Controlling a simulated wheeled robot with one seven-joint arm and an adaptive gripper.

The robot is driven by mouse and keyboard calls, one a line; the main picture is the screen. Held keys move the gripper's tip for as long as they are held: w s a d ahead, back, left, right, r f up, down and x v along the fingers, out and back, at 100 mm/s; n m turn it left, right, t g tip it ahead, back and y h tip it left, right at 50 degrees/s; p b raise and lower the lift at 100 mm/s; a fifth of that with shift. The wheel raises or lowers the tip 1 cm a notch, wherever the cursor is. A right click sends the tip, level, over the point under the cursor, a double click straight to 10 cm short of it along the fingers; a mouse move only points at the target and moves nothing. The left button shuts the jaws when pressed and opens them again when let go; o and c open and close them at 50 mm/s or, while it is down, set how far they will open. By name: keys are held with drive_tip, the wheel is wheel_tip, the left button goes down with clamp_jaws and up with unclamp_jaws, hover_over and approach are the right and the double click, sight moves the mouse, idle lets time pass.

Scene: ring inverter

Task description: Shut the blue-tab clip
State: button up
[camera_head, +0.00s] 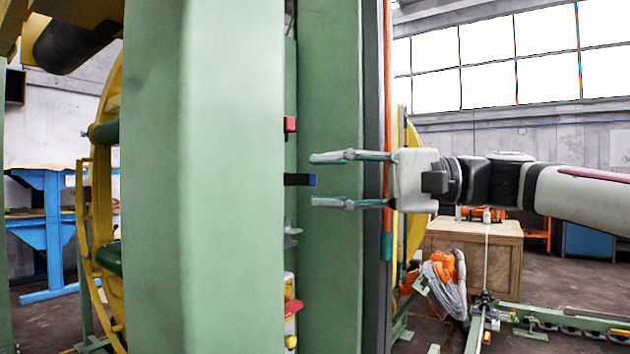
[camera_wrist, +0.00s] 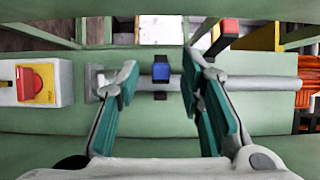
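The blue-tab clip (camera_head: 300,179) sticks out from the green frame in the head view, level with the space between my fingers. In the wrist view its blue tab (camera_wrist: 161,70) shows between the fingertips, on a grey bar. My gripper (camera_head: 312,180) is open and empty. One finger is above the clip's height and the other below it. The fingertips are close to the tab at its right in the head view; I see no contact. The clip's hinge and inner side are hidden.
A red-tab clip (camera_head: 290,124) sits above the blue one. Below is a box with a red knob (camera_head: 292,306), also at left in the wrist view (camera_wrist: 36,83). Tall green panels (camera_head: 200,200) stand close at left. An orange-and-green upright (camera_head: 387,150) passes by my gripper's base.

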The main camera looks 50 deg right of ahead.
drive_tip(key=v, duration=0.9)
drive_tip(key=shift+s, duration=0.25)
drive_tip(key=shift+d, duration=0.15)
